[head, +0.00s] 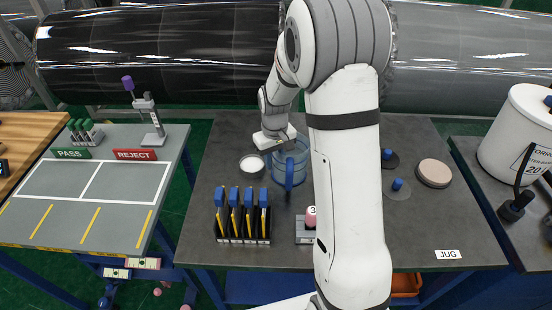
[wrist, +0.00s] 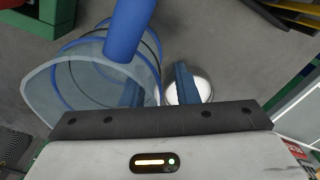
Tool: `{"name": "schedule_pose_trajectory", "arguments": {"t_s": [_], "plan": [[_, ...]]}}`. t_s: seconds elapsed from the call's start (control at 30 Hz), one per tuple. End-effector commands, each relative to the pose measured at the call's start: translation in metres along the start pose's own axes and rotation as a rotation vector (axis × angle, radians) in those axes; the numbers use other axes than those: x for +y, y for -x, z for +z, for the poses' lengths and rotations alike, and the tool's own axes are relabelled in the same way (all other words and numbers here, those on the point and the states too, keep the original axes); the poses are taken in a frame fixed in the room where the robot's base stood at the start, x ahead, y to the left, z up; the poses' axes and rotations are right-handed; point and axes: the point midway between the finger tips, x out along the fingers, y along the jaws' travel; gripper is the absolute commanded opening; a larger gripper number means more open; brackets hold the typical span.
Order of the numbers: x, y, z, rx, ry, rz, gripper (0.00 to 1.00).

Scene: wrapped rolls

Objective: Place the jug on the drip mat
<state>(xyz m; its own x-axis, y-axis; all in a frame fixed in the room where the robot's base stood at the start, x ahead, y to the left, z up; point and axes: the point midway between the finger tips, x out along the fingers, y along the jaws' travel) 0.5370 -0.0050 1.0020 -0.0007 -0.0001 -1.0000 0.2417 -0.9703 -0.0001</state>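The jug (head: 296,160) is a see-through blue vessel with a thick blue handle (head: 289,174). It stands on the dark table, partly hidden by my arm. In the wrist view the jug (wrist: 85,75) fills the left side, its handle (wrist: 126,32) pointing up the picture. My gripper (wrist: 158,90) is at the jug's rim. One blue finger is outside the wall; the other shows through or inside the clear wall. Gaps show between fingers and wall, so it looks open. A beige disc (head: 434,173) on a dark round base lies at the right; I cannot tell if it is the drip mat.
A white disc (head: 252,163) lies just left of the jug. A rack of blue-topped items (head: 242,216) stands in front. Two dark discs with blue knobs (head: 397,190) lie right of my arm.

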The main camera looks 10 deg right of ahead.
Motion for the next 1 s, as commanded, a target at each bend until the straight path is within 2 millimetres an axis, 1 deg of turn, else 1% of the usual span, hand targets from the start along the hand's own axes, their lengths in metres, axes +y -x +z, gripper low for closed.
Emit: {"name": "schedule_pose_trajectory", "arguments": {"t_s": [0.17, 0.4, 0.5, 0.6, 0.77, 0.87, 0.97, 1.0], "plan": [[0.0, 0.024, -0.001, 0.005, 0.001, 0.001, 0.28], [0.0, 0.076, -0.001, 0.005, 0.001, 0.001, 0.28], [0.0, 0.095, -0.001, 0.005, 0.001, 0.001, 0.28], [0.0, 0.109, -0.001, 0.004, 0.001, 0.001, 0.28], [-0.002, 0.123, 0.003, 0.005, -0.001, 0.001, 0.28], [-0.006, 0.135, 0.017, 0.024, -0.015, 0.006, 0.28], [-0.014, 0.151, 0.044, 0.06, -0.042, 0.015, 0.28], [-0.018, 0.157, 0.058, 0.079, -0.055, 0.019, 0.28]]}}
